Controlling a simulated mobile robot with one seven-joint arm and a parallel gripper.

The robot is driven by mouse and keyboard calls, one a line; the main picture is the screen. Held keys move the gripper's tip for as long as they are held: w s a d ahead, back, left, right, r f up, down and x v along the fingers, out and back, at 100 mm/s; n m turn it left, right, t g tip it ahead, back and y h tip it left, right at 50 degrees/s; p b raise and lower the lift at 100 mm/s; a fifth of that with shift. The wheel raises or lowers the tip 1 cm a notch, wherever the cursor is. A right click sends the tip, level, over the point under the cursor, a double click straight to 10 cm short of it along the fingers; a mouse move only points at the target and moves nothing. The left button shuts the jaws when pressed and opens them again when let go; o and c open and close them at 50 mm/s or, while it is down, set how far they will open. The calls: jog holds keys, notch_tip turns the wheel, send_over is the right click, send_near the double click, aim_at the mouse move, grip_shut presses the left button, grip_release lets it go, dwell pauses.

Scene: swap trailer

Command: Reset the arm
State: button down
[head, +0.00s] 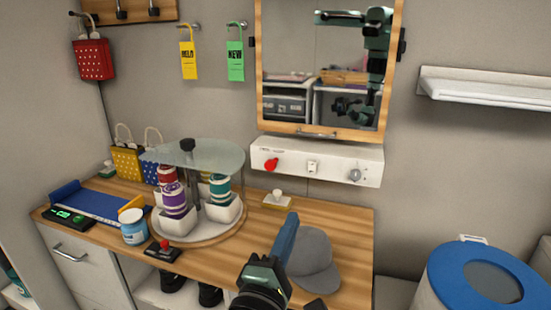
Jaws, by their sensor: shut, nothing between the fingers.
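My gripper (289,222) shows at the bottom centre, with its dark wrist at the lower edge of the head view. Its long blue-grey end points up and away over the front right of the wooden counter (345,218). It looks shut and empty. It overlaps the left side of a grey cap (314,258) in the picture; I cannot tell whether they touch.
A round carousel (228,232) with stacked cups and a glass top stands mid-counter. A blue-lidded bin (445,283) stands right. A mirror (335,50) hangs above.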

jog(key=s+r+m+t+y+p, duration=0.1)
jog(key=s+r+m+t+p, duration=0.25)
jog(key=r+m, duration=1.25)
jog(key=s+r+t+y, duration=0.1)
jog(key=s+r+y, duration=0.1)
jog(key=s+r, duration=0.2)
jog(key=s+a+r+t+y+p, duration=0.1)
jog(key=s+r, duration=0.3)
jog(key=r, duration=0.7)
jog(key=s+a+r+m+t+y+p, duration=0.1)
jog(key=s+r+t+y, duration=0.1)
jog(key=s+r, duration=0.3)
notch_tip(320, 180, up, 4)
jog(key=shift+a+f+t+y, duration=0.2)
jog(key=shift+f+t+y, duration=0.1)
jog(key=shift+t, duration=0.15)
jog(key=shift+s, duration=0.1)
